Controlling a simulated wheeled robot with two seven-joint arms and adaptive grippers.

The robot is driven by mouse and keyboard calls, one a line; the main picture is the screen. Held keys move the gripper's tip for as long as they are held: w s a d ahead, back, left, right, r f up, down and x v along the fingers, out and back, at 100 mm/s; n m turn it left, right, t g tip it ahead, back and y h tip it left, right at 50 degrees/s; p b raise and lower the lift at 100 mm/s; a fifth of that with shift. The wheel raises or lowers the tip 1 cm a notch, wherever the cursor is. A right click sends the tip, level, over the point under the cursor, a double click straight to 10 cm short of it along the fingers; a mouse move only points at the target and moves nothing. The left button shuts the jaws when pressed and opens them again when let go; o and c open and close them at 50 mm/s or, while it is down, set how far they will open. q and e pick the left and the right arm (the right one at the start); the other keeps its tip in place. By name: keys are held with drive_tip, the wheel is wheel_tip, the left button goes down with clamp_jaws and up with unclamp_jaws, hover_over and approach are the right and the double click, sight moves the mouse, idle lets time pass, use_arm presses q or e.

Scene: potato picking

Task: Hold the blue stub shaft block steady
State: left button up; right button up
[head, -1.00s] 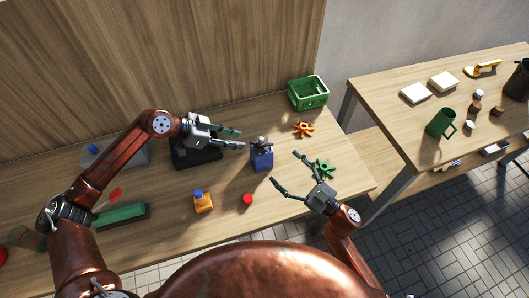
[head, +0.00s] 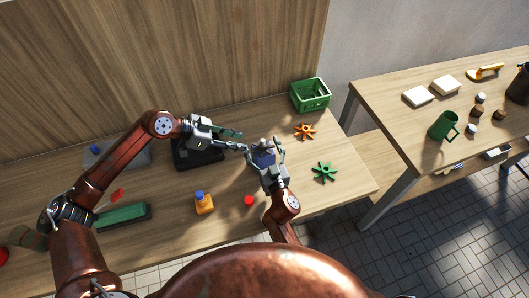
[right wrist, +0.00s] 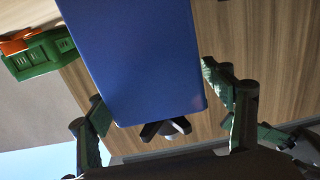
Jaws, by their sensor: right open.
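The blue stub shaft block (head: 263,158) stands on the wooden table, with a grey fitting on top. It fills much of the right wrist view (right wrist: 135,60), where a dark and grey fitting (right wrist: 165,129) shows at its end. My right gripper (head: 265,150) is open around the block, one finger on each side. In the right wrist view the fingers are close to its edges; I cannot tell whether they touch. My left gripper (head: 240,140) is open and empty, its fingertips just left of the block. The right gripper hides the block's lower part in the head view.
An orange star-shaped part (head: 305,131) and a green one (head: 324,172) lie right of the block. A green crate (head: 311,95) stands behind. A black base (head: 198,158) sits under the left gripper.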

drive_tip(key=shift+x, duration=1.85)
drive_tip(key=shift+c, duration=0.5)
